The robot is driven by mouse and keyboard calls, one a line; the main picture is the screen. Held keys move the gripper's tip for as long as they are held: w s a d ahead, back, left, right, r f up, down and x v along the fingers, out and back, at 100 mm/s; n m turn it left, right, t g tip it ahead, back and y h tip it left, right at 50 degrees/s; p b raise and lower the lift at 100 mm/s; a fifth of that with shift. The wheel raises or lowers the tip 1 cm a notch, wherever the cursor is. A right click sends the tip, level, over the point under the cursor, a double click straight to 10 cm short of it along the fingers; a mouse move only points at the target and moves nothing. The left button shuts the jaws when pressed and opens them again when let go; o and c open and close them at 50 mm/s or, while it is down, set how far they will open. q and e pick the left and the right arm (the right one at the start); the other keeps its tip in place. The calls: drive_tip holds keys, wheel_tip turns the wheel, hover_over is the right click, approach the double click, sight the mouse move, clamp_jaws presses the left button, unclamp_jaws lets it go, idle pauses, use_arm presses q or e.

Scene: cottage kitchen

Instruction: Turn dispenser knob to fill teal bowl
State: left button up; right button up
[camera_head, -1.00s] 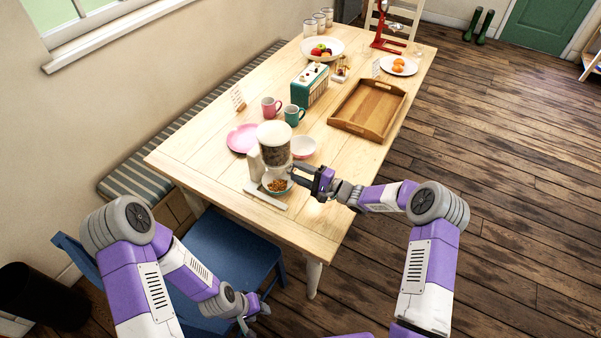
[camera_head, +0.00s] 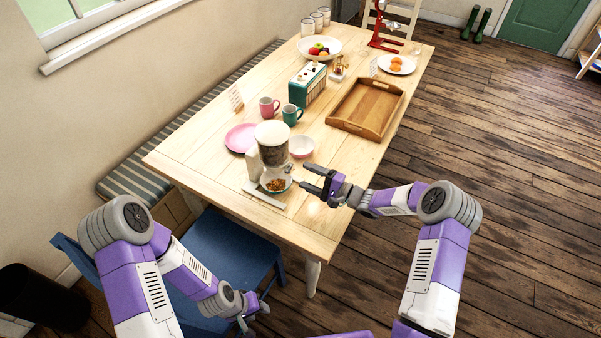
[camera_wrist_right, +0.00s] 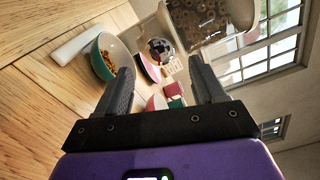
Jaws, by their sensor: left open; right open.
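The cereal dispenser (camera_head: 273,156), with a white lid and a clear hopper, stands near the table's front left. Its hopper also shows in the right wrist view (camera_wrist_right: 208,22), with a round grey-and-black part (camera_wrist_right: 161,50), perhaps the knob, below it. The teal bowl (camera_wrist_right: 98,66) holds brown-orange cereal; in the head view the bowl (camera_head: 264,187) sits under the dispenser. My right gripper (camera_head: 304,178) is open and empty, a short way right of the dispenser and apart from it. My left gripper (camera_head: 254,318) is open, low by the blue chair.
A white strip-like object (camera_head: 264,198) lies in front of the bowl. A pink-rimmed bowl (camera_head: 302,148), a pink plate (camera_head: 239,138) and two mugs (camera_head: 292,115) stand behind the dispenser. A wooden tray (camera_head: 345,120) lies further back right. The table's right front is clear.

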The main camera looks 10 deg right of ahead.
drive_tip(key=shift+v, duration=1.75)
